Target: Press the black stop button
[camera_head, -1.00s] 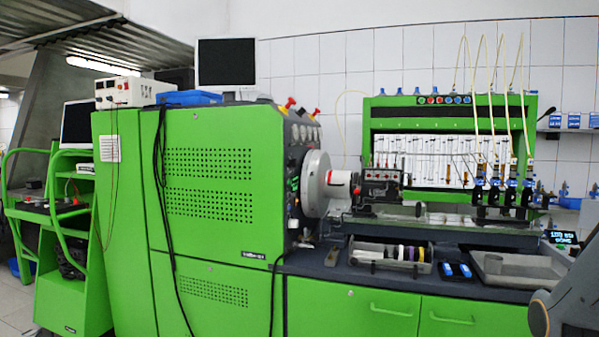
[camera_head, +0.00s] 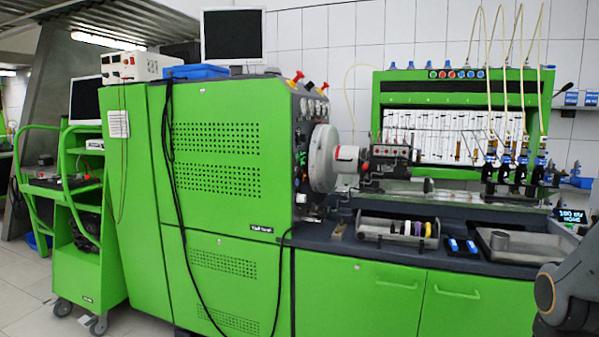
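The green pump testbench (camera_head: 215,150) fills the middle of the camera_head view. A row of small round buttons (camera_head: 456,74) sits on the top rail of the green rack (camera_head: 548,110) at the back right; red and blue ones show. I cannot make out which, if any, is the black stop button. Red-and-yellow knobs (camera_head: 298,77) stand on the edge of the cabinet top.
A tray of coloured rings (camera_head: 398,231), two small blue items (camera_head: 462,246) and a metal tray (camera_head: 530,245) lie on the bench top. Yellow hoses (camera_head: 500,45) arch above the rack. A green cart (camera_head: 85,265) stands at left, with bare floor (camera_head: 25,300) beside it.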

